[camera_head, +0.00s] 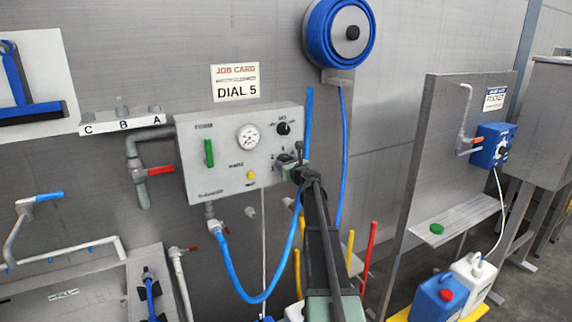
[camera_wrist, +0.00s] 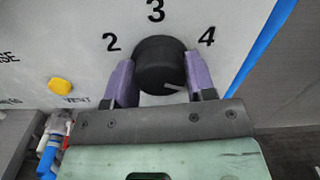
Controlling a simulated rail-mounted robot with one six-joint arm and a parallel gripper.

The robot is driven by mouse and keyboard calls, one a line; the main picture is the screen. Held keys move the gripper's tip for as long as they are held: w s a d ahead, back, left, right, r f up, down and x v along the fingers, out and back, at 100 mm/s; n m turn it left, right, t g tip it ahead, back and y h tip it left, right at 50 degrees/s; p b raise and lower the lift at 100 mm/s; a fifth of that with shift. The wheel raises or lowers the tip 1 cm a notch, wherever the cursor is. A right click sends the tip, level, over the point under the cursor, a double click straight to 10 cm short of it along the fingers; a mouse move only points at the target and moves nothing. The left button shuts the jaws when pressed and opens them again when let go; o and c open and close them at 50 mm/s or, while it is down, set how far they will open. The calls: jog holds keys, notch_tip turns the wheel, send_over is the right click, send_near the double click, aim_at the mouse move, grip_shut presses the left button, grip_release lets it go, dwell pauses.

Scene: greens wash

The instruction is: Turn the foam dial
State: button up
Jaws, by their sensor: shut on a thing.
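The foam dial (camera_wrist: 158,66) is a round black knob on the panel face, with printed 2, 3 and 4 around its upper side in the wrist view. A short pale line on it runs toward the lower right, below the 4; any mark there is hidden by my finger. My gripper (camera_wrist: 158,80) is shut on the dial, one purple finger on each side. In the head view my gripper (camera_head: 297,172) is at the lower right of the white control panel (camera_head: 220,172) and covers much of the dial. A job card (camera_head: 236,84) above the panel reads DIAL 5.
The panel also bears a gauge (camera_head: 248,137), a black MIX knob (camera_head: 283,128), a green handle (camera_head: 209,153) and a yellow button, VENT in the wrist view (camera_wrist: 61,85). A blue hose (camera_head: 250,298) loops below; another runs close right of the dial.

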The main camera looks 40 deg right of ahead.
jog(key=shift+m, duration=0.6)
jog(key=o, duration=0.9)
jog(key=s, duration=0.3)
jog(key=s+a, duration=0.1)
jog(key=s, duration=0.6)
jog(key=shift+s+a, duration=0.25)
jog(key=shift+s, duration=0.1)
